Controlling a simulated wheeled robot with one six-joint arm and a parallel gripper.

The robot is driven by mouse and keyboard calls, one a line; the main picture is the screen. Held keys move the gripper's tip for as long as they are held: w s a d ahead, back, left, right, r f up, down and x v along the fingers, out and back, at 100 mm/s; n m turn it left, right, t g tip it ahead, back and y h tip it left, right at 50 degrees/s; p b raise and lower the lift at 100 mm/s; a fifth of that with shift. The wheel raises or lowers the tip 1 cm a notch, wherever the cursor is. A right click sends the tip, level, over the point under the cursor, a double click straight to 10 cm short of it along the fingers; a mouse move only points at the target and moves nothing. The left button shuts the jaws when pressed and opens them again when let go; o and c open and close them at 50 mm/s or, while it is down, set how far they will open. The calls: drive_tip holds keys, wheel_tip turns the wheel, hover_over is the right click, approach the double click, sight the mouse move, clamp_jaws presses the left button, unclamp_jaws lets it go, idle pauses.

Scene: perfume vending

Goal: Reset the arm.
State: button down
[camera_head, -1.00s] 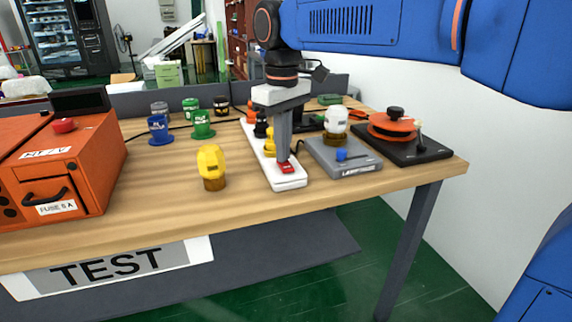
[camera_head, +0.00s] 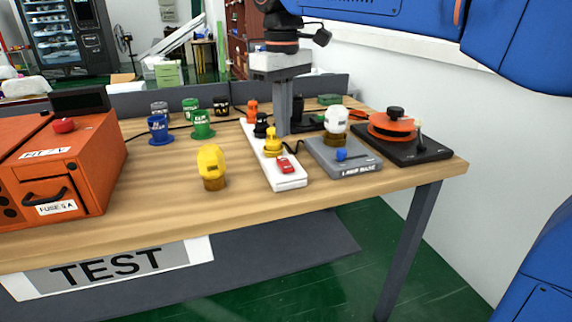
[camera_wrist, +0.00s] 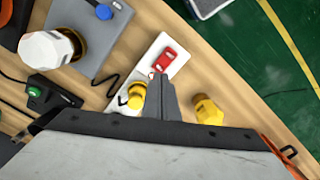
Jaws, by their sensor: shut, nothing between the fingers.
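My gripper (camera_head: 283,128) is shut and empty. In the head view it hangs pointing down over the table, by the white power strip (camera_head: 291,182), and hides part of the strip's far half. The strip carries a red switch (camera_head: 285,166) at its near end and yellow, black and orange plugs behind it. In the wrist view my closed fingers (camera_wrist: 161,83) point toward the strip's red switch (camera_wrist: 166,59), with a yellow plug (camera_wrist: 137,96) beside them. I cannot tell how high the fingertips are above the strip.
A lamp base (camera_head: 343,167) with a white lamp (camera_head: 336,121) and an orange reel (camera_head: 393,127) stand to the right. A yellow lamp (camera_head: 211,162) stands left of the strip. An orange fuse box (camera_head: 90,165) fills the table's left. The front wooden surface (camera_head: 160,195) is clear.

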drive_tip(key=shift+r, duration=0.4)
drive_tip(key=shift+d, duration=0.1)
drive_tip(key=s+d+f+m+t, duration=0.1)
drive_tip(key=s+d+f, duration=0.2)
drive_tip(key=d, duration=0.2)
drive_tip(key=s+d+f+m, duration=0.2)
drive_tip(key=d+f, duration=0.1)
drive_tip(key=d, duration=0.3)
drive_tip(key=s+d+f+m+t, duration=0.1)
drive_tip(key=s+d+f, duration=0.2)
drive_tip(key=d, duration=0.2)
drive_tip(key=s+d+f+m+t, duration=0.1)
drive_tip(key=s+d+f+m, duration=0.1)
drive_tip(key=s+d+f, duration=0.3)
drive_tip(key=s+d+f+m+t, duration=0.1)
drive_tip(key=s+d+f+m, duration=0.2)
drive_tip(key=s+d+f, duration=0.3)
wheel_tip(320, 180, down, 5)
drive_tip(key=shift+s+r+t, duration=0.15)
drive_tip(key=shift+s+t, duration=0.25)
drive_tip(key=shift+s, duration=0.45)
drive_tip(key=shift+a+r, duration=0.1)
